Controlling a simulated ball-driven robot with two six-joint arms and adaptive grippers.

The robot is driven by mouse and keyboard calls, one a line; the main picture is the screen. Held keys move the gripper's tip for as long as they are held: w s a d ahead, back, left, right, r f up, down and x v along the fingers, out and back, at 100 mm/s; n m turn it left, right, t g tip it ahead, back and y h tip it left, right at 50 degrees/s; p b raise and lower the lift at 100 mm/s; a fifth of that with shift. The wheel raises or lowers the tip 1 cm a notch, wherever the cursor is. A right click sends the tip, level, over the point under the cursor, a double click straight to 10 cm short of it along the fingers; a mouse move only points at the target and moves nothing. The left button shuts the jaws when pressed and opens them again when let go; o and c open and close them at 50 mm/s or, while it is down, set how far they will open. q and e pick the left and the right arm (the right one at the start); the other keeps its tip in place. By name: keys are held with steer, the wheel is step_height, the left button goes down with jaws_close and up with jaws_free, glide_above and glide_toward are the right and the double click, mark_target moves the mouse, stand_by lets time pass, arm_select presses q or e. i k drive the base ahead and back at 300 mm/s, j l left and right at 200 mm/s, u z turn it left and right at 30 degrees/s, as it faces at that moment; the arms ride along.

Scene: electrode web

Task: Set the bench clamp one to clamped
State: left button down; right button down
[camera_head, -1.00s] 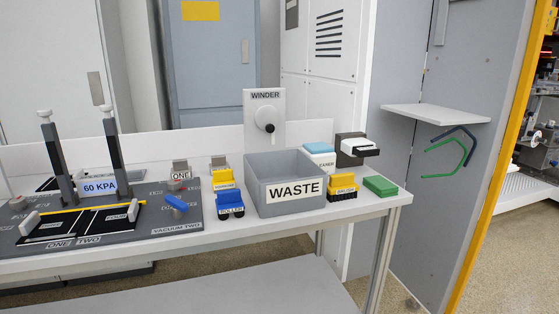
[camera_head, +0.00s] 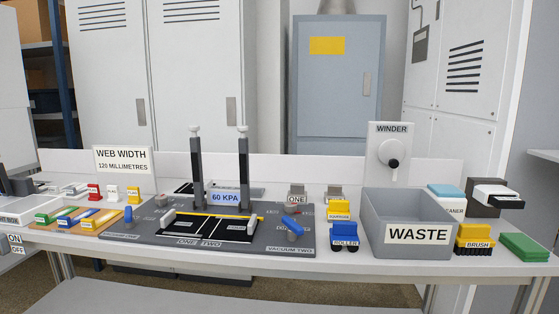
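A small grey fixture with a label reading ONE (camera_head: 297,198) stands on the bench just behind the right end of the dark work plate (camera_head: 125,236). A similar grey fixture (camera_head: 334,191) stands to its right, partly hidden by a yellow block. Two dark upright levers with white knobs, the left lever (camera_head: 196,172) and the right lever (camera_head: 244,172), rise from the plate. I cannot tell for sure which part is bench clamp one, or its state. Neither of my grippers is in view.
A grey WASTE bin (camera_head: 383,235), blue roller (camera_head: 344,233), yellow brush (camera_head: 474,236) and green block (camera_head: 524,247) stand on the right. The WEB WIDTH sign (camera_head: 122,160) and colored blocks are left. The WINDER panel (camera_head: 391,135) stands behind the bin.

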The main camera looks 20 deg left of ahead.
mark_target(197, 174)
steer(key=u, duration=1.2)
steer(key=i+l, duration=0.1)
steer(key=l, duration=0.2)
steer(key=i+l, duration=0.1)
steer(key=l, duration=0.25)
steer(key=i+l, duration=0.1)
steer(key=l, duration=0.2)
